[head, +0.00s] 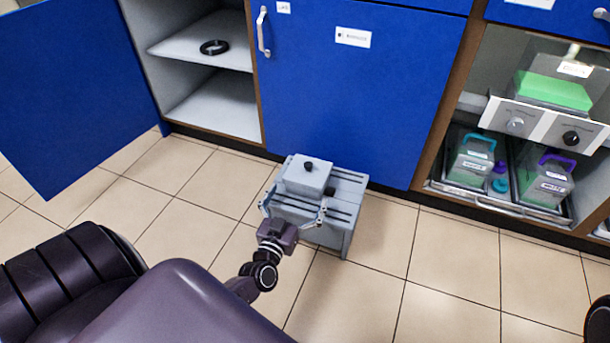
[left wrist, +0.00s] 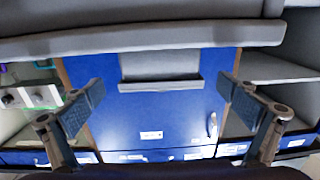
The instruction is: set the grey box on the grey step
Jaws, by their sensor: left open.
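The grey box (head: 301,178), with a black knob on its lid, sits upright on top of the grey step (head: 346,190). In the left wrist view, which is upside down, the box (left wrist: 160,66) meets the grey step edge (left wrist: 60,44) with no gap that I can see. My left gripper (head: 292,212) is open at the near side of the box, its fingers spread to either side. In the left wrist view the fingers (left wrist: 160,105) stand well apart, with nothing gripped between them. My right gripper is not in view.
The step stands on the tiled floor before a closed blue cabinet door (head: 345,90). To the left, an open cabinet holds a black ring (head: 214,47) on its shelf. To the right, a bay holds green-filled bottles (head: 470,160). Floor right of the step is clear.

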